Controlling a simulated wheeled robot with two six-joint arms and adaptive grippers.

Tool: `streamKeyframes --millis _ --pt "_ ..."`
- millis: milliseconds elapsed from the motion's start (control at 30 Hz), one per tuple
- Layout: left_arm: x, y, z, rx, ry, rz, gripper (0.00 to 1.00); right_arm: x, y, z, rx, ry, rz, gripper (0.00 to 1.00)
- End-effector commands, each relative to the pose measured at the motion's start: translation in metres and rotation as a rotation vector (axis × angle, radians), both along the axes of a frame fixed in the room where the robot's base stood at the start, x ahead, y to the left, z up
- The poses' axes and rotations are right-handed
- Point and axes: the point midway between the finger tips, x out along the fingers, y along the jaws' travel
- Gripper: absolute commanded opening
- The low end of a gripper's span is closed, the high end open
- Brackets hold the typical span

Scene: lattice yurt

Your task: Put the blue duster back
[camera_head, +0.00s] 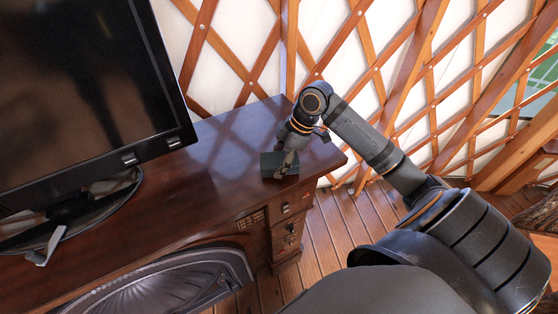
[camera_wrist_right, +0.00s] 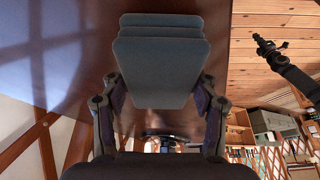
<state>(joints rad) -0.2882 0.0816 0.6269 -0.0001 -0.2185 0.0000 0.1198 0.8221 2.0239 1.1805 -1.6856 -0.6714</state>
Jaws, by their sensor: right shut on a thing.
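The blue duster (camera_wrist_right: 160,62) is a blue-grey layered block that fills the upper middle of the right wrist view. In the head view the duster (camera_head: 270,168) looks dark, at the right end of the wooden cabinet top (camera_head: 222,150). My right gripper (camera_head: 289,160) reaches down to it and is shut on it, with one finger on each side in the wrist view. I cannot tell whether the duster touches the cabinet top. A dark arm end, likely my left gripper (camera_wrist_right: 266,46), shows small in the right wrist view, away from the duster; its jaws are unclear.
A large black screen (camera_head: 85,85) on a stand fills the left of the cabinet. Drawers (camera_head: 290,222) are below the cabinet's right end. The lattice wall (camera_head: 240,50) rises behind. The top between screen and duster is clear. Plank floor (camera_head: 345,225) lies to the right.

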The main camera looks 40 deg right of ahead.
Motion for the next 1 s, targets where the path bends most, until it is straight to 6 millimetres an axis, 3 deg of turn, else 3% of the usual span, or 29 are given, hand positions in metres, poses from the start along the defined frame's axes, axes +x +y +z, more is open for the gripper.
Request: streamKeyframes --millis 33,100,200,600,1000 --pt "-0.01 0.001 -0.001 0.001 0.014 0.0 0.0 0.0 0.0 -0.002 0.0 0.0 -0.001 0.62" --pt "-0.02 0.001 -0.002 0.002 0.03 0.0 0.0 0.0 0.0 -0.001 0.0 0.0 0.0 0.71" --pt "-0.026 0.001 -0.002 0.001 0.04 0.001 0.0 0.0 0.0 -0.001 0.0 0.0 0.0 0.83" --pt "-0.009 -0.001 -0.001 -0.002 0.012 0.001 0.0 0.0 -0.002 0.005 -0.004 -0.003 -0.001 0.83" --pt "-0.011 -0.002 -0.018 -0.003 0.017 0.001 0.0 -0.013 -0.028 0.07 -0.01 -0.001 -0.002 0.83"
